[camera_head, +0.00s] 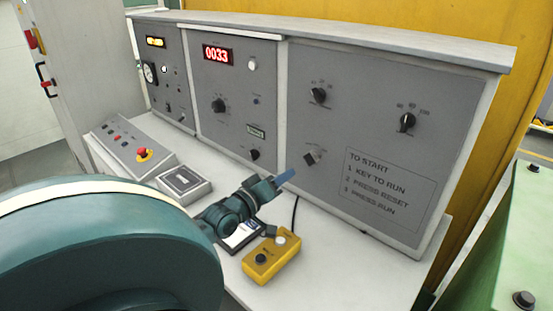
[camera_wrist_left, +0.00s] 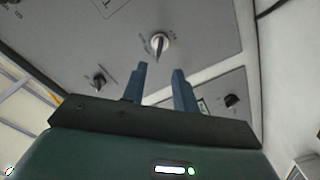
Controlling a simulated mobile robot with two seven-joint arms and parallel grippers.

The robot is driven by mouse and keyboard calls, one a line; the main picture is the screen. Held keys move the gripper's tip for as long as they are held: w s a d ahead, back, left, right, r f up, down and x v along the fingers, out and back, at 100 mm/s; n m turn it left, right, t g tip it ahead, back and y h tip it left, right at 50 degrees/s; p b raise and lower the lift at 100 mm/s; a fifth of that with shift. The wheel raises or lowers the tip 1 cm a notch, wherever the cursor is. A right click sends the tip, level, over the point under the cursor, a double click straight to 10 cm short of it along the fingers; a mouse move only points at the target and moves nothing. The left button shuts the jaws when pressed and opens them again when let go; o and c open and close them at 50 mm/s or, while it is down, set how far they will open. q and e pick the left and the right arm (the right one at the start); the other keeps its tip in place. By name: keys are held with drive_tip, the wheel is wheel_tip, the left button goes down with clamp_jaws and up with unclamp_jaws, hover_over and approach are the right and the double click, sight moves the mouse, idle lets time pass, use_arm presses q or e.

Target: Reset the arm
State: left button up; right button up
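The task's object is not marked; no separate arm to reset shows. My left gripper (camera_head: 285,177) reaches over the desk toward the grey control panel (camera_head: 361,205), just left of and below a dark knob (camera_head: 309,158). In the left wrist view its two blue fingers (camera_wrist_left: 158,75) are apart with nothing between them. My right gripper is out of view.
The desk holds a yellow box (camera_head: 271,259), a grey button box (camera_head: 184,184) and a console with a red emergency button (camera_head: 142,154). A red display (camera_head: 217,55) reads 0033. A placard (camera_head: 389,192) lists start steps. A green machine (camera_head: 520,240) stands at right.

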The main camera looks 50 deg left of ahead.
use_arm(q)
drive_tip(key=shift+s+d, duration=0.15)
drive_tip(key=shift+s, duration=0.75)
